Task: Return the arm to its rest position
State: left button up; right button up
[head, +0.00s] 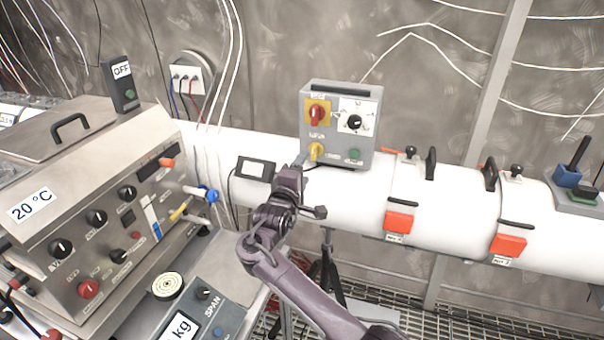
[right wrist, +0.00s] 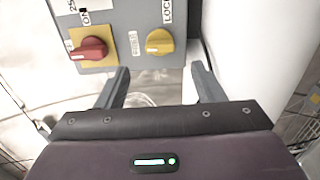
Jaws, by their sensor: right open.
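My right arm comes in from the bottom of the head view, and its gripper (head: 301,160) is at the lower left corner of a grey control box (head: 366,92) on the white pipe. In the right wrist view the two fingers (right wrist: 158,86) are apart with nothing between them. Just beyond them are a yellow knob (right wrist: 160,41) and a red knob (right wrist: 88,49) on the box face. In the head view the yellow knob (head: 316,151) is close to the fingertips; I cannot tell whether they touch. My left gripper is not in view.
The white pipe (head: 470,215) runs across behind my arm, with orange-tagged clamps (head: 400,221). A small dark display (head: 254,169) is left of the gripper. A steel console (head: 85,215) with knobs fills the left, with a scale (head: 190,315) in front. Grated floor shows at lower right.

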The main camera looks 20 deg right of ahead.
dwell(0.3)
jog(key=s+d+f+g+y+b, duration=0.1)
jog(key=s+f+y, duration=0.15)
jog(key=f, duration=1.15)
jog(key=s+d+f+g+y+b, duration=0.15)
jog(key=s+f, duration=0.25)
jog(key=f, duration=0.9)
jog(key=s+f+m+g+y+b, duration=0.1)
jog(key=s+f+g, duration=0.1)
jog(key=s+f, duration=0.7)
jog(key=s+f+m+g+y+b, duration=0.15)
jog(key=s+f, duration=0.35)
jog(key=f, duration=0.7)
jog(key=s+d+f+m+g+y+b, duration=0.1)
jog(key=s+f+g, duration=0.1)
jog(key=s+f, duration=0.7)
jog(key=s+d+f+m+g+y, duration=0.1)
jog(key=s+f+m+g, duration=0.1)
jog(key=s+f, duration=0.7)
jog(key=s+f+m+g, duration=0.1)
jog(key=s+f+g, duration=0.1)
jog(key=s, duration=1)
jog(key=s+f+m+g+y+b, duration=0.1)
jog(key=s+f+m+g, duration=0.1)
jog(key=s, duration=1)
jog(key=shift+s+f, duration=0.2)
jog(key=shift+f, duration=0.05)
jog(key=shift+m+y, duration=0.25)
